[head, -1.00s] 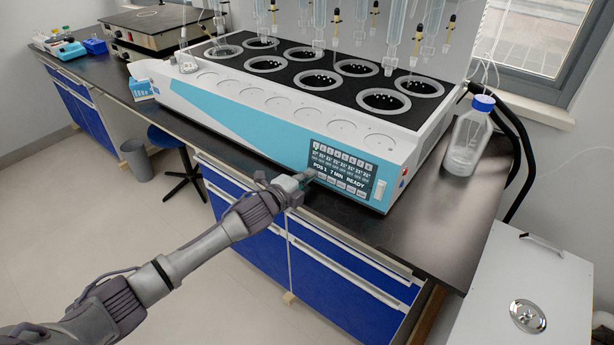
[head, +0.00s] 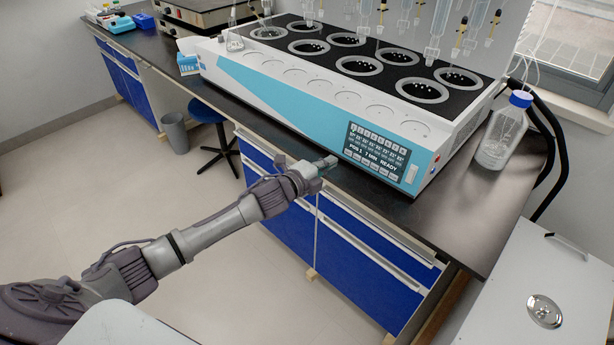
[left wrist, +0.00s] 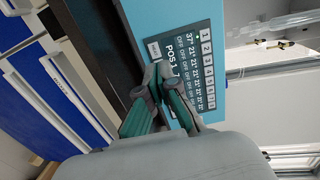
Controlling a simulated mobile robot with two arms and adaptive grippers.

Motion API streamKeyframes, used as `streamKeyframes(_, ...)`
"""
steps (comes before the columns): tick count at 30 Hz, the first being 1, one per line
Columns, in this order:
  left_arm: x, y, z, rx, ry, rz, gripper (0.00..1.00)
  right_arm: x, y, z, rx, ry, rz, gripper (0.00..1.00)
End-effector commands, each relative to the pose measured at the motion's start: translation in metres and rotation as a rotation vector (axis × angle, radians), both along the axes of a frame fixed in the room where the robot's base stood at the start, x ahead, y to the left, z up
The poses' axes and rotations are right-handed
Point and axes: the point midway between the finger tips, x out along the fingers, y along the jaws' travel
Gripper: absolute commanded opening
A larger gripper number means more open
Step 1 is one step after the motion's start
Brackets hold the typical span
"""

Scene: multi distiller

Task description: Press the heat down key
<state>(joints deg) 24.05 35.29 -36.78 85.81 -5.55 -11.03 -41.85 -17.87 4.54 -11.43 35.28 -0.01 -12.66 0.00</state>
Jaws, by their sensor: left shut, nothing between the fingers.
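The white and blue distiller (head: 290,95) stands on the dark bench. Its dark control panel (head: 377,152) is at the front right, showing position numbers, temperatures and "POS 1 7 MIN READY". A row of small grey keys (head: 370,170) runs along the panel's bottom; their labels are too small to read, so I cannot tell the heat down key. My left gripper (head: 330,161) is shut and empty, just left of the panel and apart from it. In the left wrist view its closed fingers (left wrist: 165,78) cover part of the panel (left wrist: 190,55); one grey key (left wrist: 153,50) shows beside them.
The bench edge (head: 440,258) and blue drawers (head: 370,255) lie below the panel. A blue-capped bottle (head: 502,130) stands right of the distiller. A white lidded box (head: 550,280) is at the lower right.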

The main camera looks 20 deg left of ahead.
Motion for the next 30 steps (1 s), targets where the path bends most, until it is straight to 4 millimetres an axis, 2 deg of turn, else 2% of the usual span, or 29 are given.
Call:
streamKeyframes(4,-0.027,0.009,0.002,0.001,0.003,-0.001,0.00,-0.001,0.000,-0.002,0.000,0.002,0.000,0.40)
streamKeyframes(9,-0.054,0.018,0.006,0.001,0.004,-0.001,0.00,0.022,0.001,-0.003,0.001,-0.029,0.000,0.40)
streamKeyframes(12,-0.064,0.021,0.009,0.000,0.003,0.000,0.00,0.026,0.001,-0.003,0.003,-0.037,0.001,0.40)
streamKeyframes(22,-0.071,0.023,0.011,0.000,0.002,0.000,0.00,0.009,0.000,-0.004,0.001,-0.013,0.001,0.40)
streamKeyframes(30,-0.071,0.023,0.011,0.000,0.002,0.000,0.00,0.008,0.000,-0.004,0.000,-0.011,0.001,0.40)
